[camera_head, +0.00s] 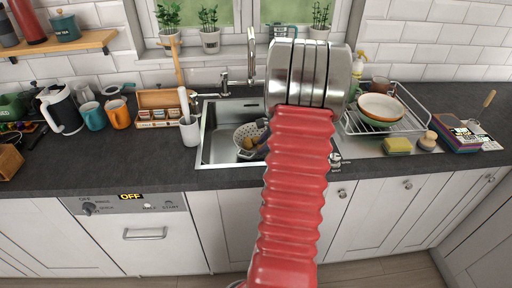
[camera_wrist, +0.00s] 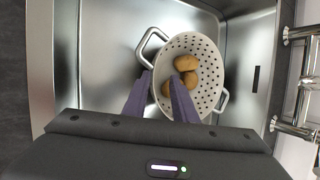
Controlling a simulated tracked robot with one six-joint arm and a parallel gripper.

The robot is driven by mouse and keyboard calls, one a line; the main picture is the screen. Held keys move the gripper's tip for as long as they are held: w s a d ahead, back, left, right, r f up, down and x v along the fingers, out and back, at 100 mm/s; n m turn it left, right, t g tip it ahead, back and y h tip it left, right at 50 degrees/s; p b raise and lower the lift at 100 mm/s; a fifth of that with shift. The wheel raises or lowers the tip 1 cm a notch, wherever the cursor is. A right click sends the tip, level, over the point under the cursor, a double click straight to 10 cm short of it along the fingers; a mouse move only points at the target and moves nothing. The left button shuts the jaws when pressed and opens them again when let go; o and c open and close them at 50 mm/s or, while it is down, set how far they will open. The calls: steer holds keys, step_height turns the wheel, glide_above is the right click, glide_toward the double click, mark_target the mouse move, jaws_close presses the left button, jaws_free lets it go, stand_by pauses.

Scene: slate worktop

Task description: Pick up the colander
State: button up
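The colander (camera_wrist: 205,52) is white with rows of holes and two metal loop handles, and it sits in the steel sink (camera_wrist: 110,50). It holds several brown potatoes (camera_wrist: 187,63). In the head view the colander (camera_head: 243,133) is partly hidden behind my red arm. My gripper (camera_wrist: 163,78) shows in the wrist view with two purple-grey fingers apart. The fingertips are over the colander's near side, the left one by the rim close to a handle. Nothing is held between them. I cannot tell whether the fingers touch the colander.
A faucet (camera_head: 251,58) stands behind the sink. A dish rack (camera_head: 408,116) with bowls is on the right, with a sponge (camera_head: 397,146) in front. A utensil holder (camera_head: 190,131), mugs (camera_head: 119,114) and a kettle (camera_head: 62,108) stand on the left.

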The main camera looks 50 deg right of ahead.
steer(key=shift+w+f, duration=0.2)
steer(key=shift+f, duration=0.05)
steer(key=x, duration=0.4)
steer(key=shift+s+a+f, duration=0.1)
steer(key=shift+s+f, duration=0.1)
steer(key=shift+s, duration=0.05)
steer(key=shift+w+f, duration=0.35)
steer(key=shift+f, duration=0.15)
steer(key=shift+c, duration=0.3)
jaws_close()
